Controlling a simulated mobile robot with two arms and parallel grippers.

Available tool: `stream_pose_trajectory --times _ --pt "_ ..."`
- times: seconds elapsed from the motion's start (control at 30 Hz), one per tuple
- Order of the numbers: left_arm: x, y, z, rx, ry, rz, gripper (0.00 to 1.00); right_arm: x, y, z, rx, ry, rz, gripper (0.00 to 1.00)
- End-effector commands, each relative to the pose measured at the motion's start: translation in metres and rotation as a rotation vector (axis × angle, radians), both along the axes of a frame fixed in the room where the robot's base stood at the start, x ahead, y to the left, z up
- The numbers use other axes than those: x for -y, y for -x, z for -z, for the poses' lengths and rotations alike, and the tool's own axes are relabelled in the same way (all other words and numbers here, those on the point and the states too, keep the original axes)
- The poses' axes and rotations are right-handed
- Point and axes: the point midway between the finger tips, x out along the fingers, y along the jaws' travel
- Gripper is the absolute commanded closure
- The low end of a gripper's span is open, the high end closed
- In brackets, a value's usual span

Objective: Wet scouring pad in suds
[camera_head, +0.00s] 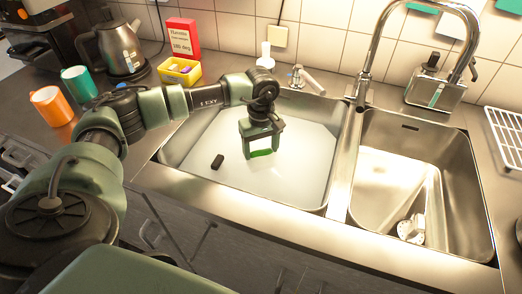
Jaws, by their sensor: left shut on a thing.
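My left gripper (262,152) reaches over the left basin (172,150) from the left and points down. It is shut on the scouring pad (261,153), of which a green edge shows between and below the fingers. The left basin holds pale, whitish suds (290,170). The pad is at or just above the suds; I cannot tell whether it touches them. A small dark block (217,162) lies in the suds to the left of the gripper. My right gripper is not in view.
The right basin (375,205) holds a small whitish metal item (411,229). A tall faucet (372,60) rises behind the divider. A kettle (118,48), an orange cup (52,105), a green cup (78,83) and a yellow tub (180,71) stand left. A wire rack (506,135) is at right.

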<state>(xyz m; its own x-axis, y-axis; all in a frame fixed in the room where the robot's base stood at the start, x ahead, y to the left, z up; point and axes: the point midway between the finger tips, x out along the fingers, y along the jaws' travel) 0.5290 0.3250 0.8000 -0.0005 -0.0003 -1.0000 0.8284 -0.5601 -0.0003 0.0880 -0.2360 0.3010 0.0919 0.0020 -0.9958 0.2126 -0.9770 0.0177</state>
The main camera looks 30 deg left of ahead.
Motion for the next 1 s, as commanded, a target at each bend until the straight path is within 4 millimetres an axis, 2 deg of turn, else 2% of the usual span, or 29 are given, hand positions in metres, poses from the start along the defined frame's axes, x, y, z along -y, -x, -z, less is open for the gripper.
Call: stream_pose_trajectory --times 1.0 --pt "0.0002 0.0000 0.0059 -0.001 0.001 0.000 0.66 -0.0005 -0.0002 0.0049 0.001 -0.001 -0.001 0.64"
